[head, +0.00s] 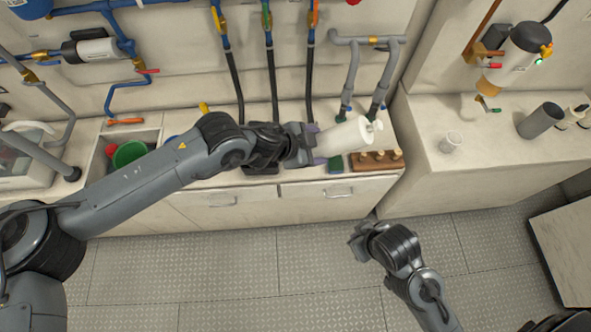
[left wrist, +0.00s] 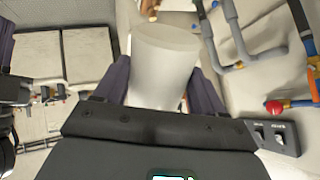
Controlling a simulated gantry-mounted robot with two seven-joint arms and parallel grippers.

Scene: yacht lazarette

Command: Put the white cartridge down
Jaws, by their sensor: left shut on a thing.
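The white cartridge (head: 345,138) is a pale cylinder with a small fitting at its right end. It lies on its side in my left gripper (head: 312,143), which is shut on it over the front part of the counter. In the left wrist view the cartridge (left wrist: 165,65) sits between the two dark fingers of the gripper (left wrist: 165,85). The head view does not clearly show whether it touches the counter. My right gripper (head: 362,240) is lower right, over the floor and away from the cartridge; its fingers are too small to judge.
A wooden block with pegs (head: 376,161) and a green pad (head: 335,165) are on the counter beside the cartridge. Grey pipes (head: 352,75) rise behind. A white cup (head: 450,142) and a dark grey cylinder (head: 540,120) stand on the right counter, which has free room.

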